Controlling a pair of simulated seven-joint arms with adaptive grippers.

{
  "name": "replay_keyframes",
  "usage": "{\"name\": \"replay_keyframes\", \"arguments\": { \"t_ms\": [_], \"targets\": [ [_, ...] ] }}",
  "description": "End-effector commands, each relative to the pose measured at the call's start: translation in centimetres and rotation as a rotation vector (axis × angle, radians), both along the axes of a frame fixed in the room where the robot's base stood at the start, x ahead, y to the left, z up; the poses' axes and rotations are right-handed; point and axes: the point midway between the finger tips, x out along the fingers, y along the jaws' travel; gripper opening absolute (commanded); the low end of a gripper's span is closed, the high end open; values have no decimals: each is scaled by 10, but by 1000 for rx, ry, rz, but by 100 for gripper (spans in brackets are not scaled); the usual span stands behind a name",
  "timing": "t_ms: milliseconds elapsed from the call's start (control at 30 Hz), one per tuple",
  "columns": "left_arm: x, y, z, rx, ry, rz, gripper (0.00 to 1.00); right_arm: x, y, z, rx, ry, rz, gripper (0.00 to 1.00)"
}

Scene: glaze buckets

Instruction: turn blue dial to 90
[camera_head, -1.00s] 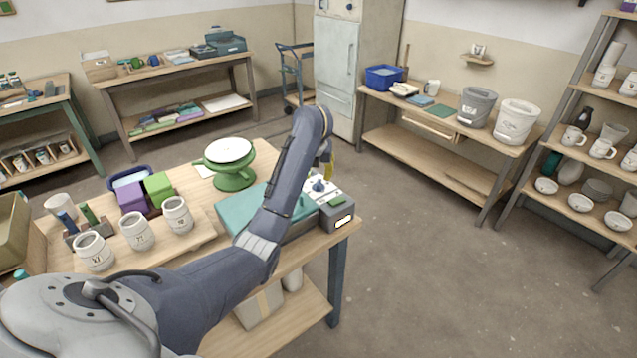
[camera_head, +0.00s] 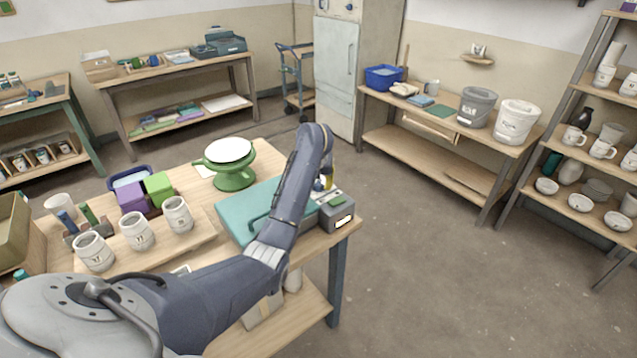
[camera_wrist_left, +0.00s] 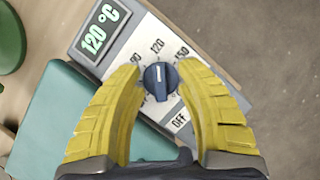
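The blue dial (camera_wrist_left: 160,78) is on a light control panel and its white mark points toward 120. The panel's display (camera_wrist_left: 100,31) reads 120 °C in green. My left gripper (camera_wrist_left: 160,72) has its yellow fingers on either side of the dial, with the fingertips very near it. They look open, with only slim gaps; whether either touches is hard to tell. In the head view, the left gripper (camera_head: 328,178) is low over the grey control box (camera_head: 338,215), and my arm partly hides the dial. My right gripper is not in view.
A teal slab (camera_head: 243,208) lies beside the control box. A green turntable (camera_head: 232,177), white cups (camera_head: 136,231) and purple and green blocks (camera_head: 132,199) stand on the same table, farther left. Open floor lies to the right.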

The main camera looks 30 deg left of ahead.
Motion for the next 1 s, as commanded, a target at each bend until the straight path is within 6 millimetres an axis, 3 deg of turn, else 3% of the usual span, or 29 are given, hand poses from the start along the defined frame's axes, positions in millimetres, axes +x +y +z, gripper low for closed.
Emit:
{"name": "replay_keyframes", "arguments": {
  "t_ms": [67,333,733,1000],
  "targets": [
    [0,0,0,0,0,0,32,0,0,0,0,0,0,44],
    [0,0,0,0,0,0,0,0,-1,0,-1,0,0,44],
    [0,0,0,0,0,26,0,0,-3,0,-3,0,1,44],
    [1,-2,0,-3,1,183,0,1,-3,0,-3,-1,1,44]
  ]
}}
